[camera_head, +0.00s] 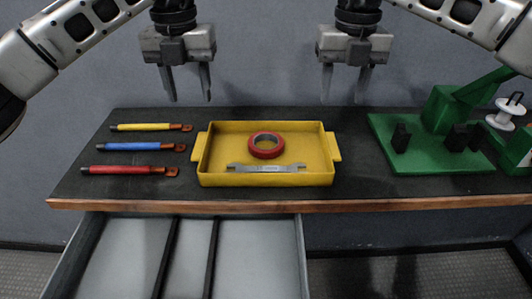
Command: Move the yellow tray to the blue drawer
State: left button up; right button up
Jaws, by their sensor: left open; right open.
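The yellow tray (222,180) sits on the dark bench top near its front edge, with a handle tab on its left and right sides. A red tape ring (267,145) and a silver wrench (265,168) lie inside it. My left gripper (188,98) is open and empty, above and behind the tray's left side. My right gripper (342,100) is open and empty, above and behind its right side. An open drawer (258,262) extends below the bench front; its interior looks grey, with dark dividers, and I see no blue on it.
Yellow (145,127), blue (130,147) and red (125,169) cables with copper lugs lie left of the tray. A green fixture (425,150) with black blocks stands to the right, beside a white spool (505,112). The drawer compartments in view look empty.

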aim_at(200, 144)
pick_arm(q)
notch_tip(200, 144, down, 14)
jog(key=shift+r, duration=0.2)
pick_arm(e)
notch_tip(200, 144, down, 14)
jog(key=shift+r, duration=0.2)
pick_arm(q)
jog(key=shift+c, duration=0.4)
pick_arm(e)
jog(key=shift+c, duration=0.4)
pick_arm(q)
grip_shut()
pick_arm(e)
grip_shut()
pick_arm(q)
jog(key=shift+r, duration=0.1)
